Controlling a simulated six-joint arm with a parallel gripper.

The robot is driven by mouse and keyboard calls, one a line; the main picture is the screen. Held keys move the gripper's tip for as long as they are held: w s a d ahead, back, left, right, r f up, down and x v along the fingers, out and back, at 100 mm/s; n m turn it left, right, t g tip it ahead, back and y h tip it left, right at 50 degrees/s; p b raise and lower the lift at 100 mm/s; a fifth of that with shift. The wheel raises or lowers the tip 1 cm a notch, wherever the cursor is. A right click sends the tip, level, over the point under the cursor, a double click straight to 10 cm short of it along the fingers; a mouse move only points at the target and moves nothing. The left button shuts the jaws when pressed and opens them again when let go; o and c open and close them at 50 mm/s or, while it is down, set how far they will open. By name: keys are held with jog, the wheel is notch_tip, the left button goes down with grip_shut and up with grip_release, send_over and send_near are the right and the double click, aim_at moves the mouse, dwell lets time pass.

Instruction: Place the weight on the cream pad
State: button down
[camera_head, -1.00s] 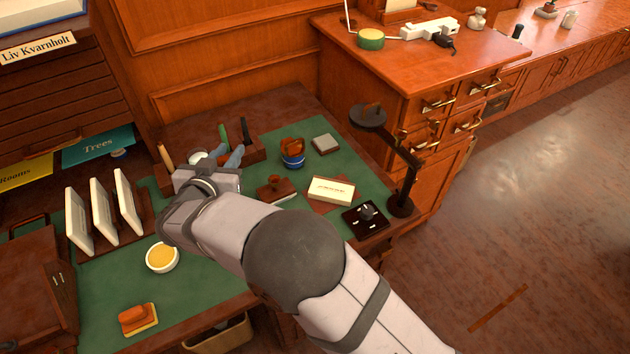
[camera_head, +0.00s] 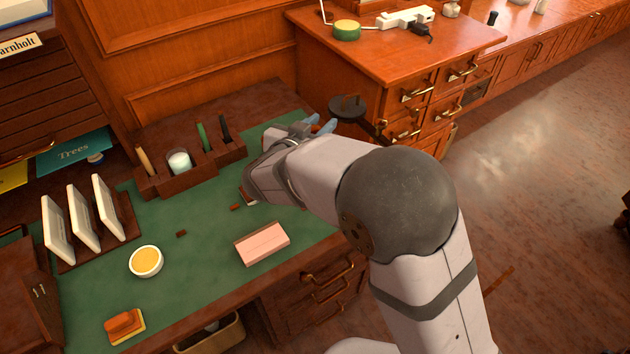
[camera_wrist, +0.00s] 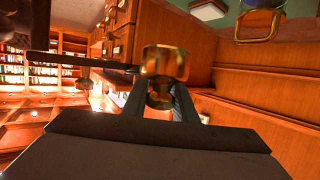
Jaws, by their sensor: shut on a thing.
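My gripper (camera_head: 315,123) is at the back right of the green desk top in the head view, its bluish fingers pointing away. In the wrist view it is shut on a brass weight (camera_wrist: 164,64), which sits between the fingertips in the air. A pale square (camera_wrist: 209,10) on the green surface shows at the top of the wrist view; it may be the cream pad, but I cannot be sure. It is apart from the weight.
A brown holder (camera_head: 190,165) with upright tools and a white cup stands left of my gripper. A dark round-topped stand (camera_head: 347,107) is close on the right. A blue-and-brass thing (camera_wrist: 260,20) is near the pale square. A pink-topped block (camera_head: 263,243) lies in front.

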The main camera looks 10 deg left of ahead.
notch_tip(320, 180, down, 7)
jog(key=shift+s+d+r+b, duration=0.15)
jog(key=shift+b, duration=0.15)
dwell(0.4)
jog(key=shift+f, duration=1.85)
jog(key=shift+f, duration=0.15)
jog(key=c, duration=1.4)
grip_release()
jog(key=shift+c, duration=0.2)
jog(key=v, duration=1.2)
